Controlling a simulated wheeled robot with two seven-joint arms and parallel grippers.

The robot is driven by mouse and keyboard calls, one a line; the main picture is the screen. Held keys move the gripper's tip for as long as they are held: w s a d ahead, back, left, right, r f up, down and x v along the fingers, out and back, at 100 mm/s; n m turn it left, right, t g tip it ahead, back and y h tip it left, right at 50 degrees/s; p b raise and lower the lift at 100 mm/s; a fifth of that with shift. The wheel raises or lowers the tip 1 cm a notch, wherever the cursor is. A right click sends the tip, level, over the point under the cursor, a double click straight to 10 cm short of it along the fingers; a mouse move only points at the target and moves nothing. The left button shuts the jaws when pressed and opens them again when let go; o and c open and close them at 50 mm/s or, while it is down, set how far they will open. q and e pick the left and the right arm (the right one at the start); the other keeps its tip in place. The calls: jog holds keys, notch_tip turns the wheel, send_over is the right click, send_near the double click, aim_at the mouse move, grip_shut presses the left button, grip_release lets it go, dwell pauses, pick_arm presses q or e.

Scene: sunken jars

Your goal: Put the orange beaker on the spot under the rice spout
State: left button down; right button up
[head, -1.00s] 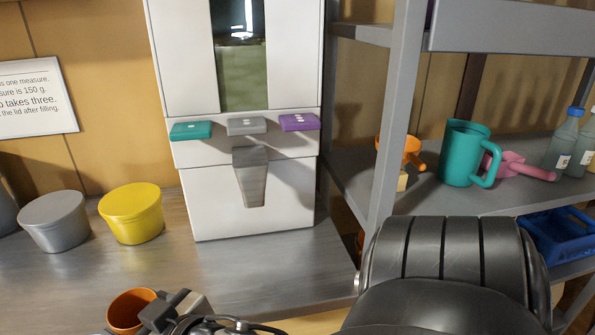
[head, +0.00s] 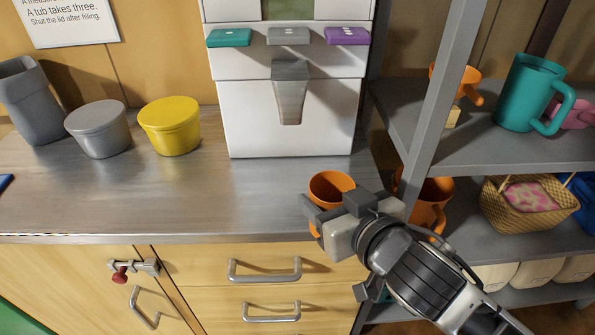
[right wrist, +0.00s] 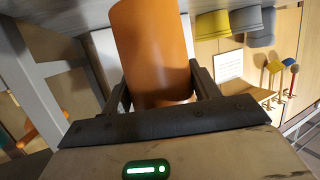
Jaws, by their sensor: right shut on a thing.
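The orange beaker (head: 332,184) is upright at the front of the counter, below and slightly right of the rice spout (head: 290,92) in the head view. My right gripper (head: 334,207) is shut on its side. In the right wrist view, the beaker (right wrist: 152,50) sits between the two fingers of the gripper (right wrist: 162,95). The spout is on the white dispenser (head: 290,140) at the back of the counter. No marked spot shows on the bare counter in front of it. The beaker's base is hidden, so I cannot tell whether it touches the counter. My left gripper is out of view.
A yellow tub (head: 169,126), a grey tub (head: 98,130) and a tall grey container (head: 34,103) stand left of the dispenser. A grey shelf post (head: 445,95) rises on the right. The shelves hold a teal jug (head: 533,92) and a wicker basket (head: 530,208).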

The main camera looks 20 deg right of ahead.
aim_at(324, 181)
jog(key=w+p, duration=0.1)
jog(key=w, duration=0.1)
jog(key=w+p, duration=0.1)
jog(key=w, duration=0.1)
jog(key=shift+w+a+r, duration=0.15)
jog(key=shift+w, duration=0.2)
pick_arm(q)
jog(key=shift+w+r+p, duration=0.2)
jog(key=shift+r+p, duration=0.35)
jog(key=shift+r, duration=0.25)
pick_arm(e)
jog(key=shift+f+x, duration=0.15)
jog(key=shift+x, duration=2.7)
jog(key=shift+f+x, duration=0.15)
jog(key=shift+x, duration=2.7)
jog(key=shift+s+f, duration=0.1)
jog(key=shift+f, duration=0.05)
jog(key=o, duration=1.1)
jog(key=shift+c, duration=0.2)
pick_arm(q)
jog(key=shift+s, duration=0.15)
